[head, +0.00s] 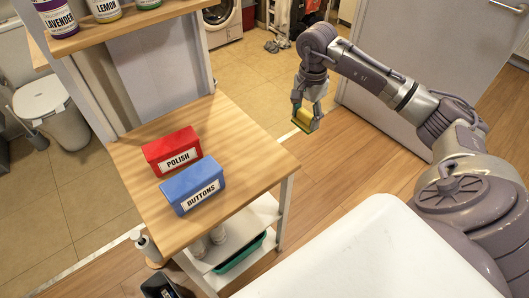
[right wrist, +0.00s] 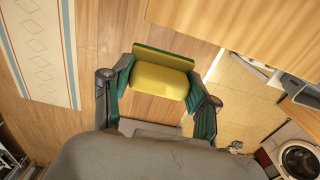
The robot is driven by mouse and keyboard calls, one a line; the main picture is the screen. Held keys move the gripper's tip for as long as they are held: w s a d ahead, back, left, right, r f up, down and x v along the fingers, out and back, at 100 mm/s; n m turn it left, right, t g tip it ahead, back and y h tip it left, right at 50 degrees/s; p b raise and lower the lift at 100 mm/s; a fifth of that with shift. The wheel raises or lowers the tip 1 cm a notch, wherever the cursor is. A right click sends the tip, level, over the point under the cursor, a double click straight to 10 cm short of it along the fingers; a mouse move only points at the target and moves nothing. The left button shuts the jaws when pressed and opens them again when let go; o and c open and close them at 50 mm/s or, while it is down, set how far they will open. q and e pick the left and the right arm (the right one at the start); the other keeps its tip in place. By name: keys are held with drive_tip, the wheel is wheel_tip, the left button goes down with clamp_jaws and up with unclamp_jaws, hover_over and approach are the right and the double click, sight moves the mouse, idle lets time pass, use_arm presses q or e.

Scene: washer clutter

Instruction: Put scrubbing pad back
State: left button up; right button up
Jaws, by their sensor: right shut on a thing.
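My right gripper (head: 306,112) is shut on the scrubbing pad (head: 302,119), a yellow sponge with a green side. It holds the pad in the air to the right of the wooden shelf unit (head: 245,140). In the right wrist view the pad (right wrist: 160,80) sits between the two fingers of the gripper (right wrist: 158,92), with wooden floor below. My left gripper is not in view.
A red POLISH box (head: 172,150) and a blue BUTTONS box (head: 193,186) stand on the shelf's wooden top. Labelled jars, LAVENDER (head: 57,17) and LEMON (head: 105,9), stand on the upper shelf. A green tray (head: 240,254) is on a lower shelf. The wooden top's right part is clear.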

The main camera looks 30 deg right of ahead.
drive_tip(key=p, duration=0.2)
hover_over(264, 153)
drive_tip(key=f, duration=0.6)
drive_tip(key=shift+s+d, duration=0.2)
drive_tip(key=shift+d, duration=0.2)
drive_tip(key=shift+w+a+f, duration=0.25)
drive_tip(key=shift+a+f, duration=0.1)
drive_tip(key=shift+a, duration=0.05)
wheel_tip(264, 153, down, 4)
drive_tip(key=shift+r+p, duration=0.1)
drive_tip(key=shift+p, duration=0.55)
drive_tip(key=shift+f, duration=0.25)
drive_tip(key=o, duration=1.2)
drive_tip(key=shift+r, duration=0.1)
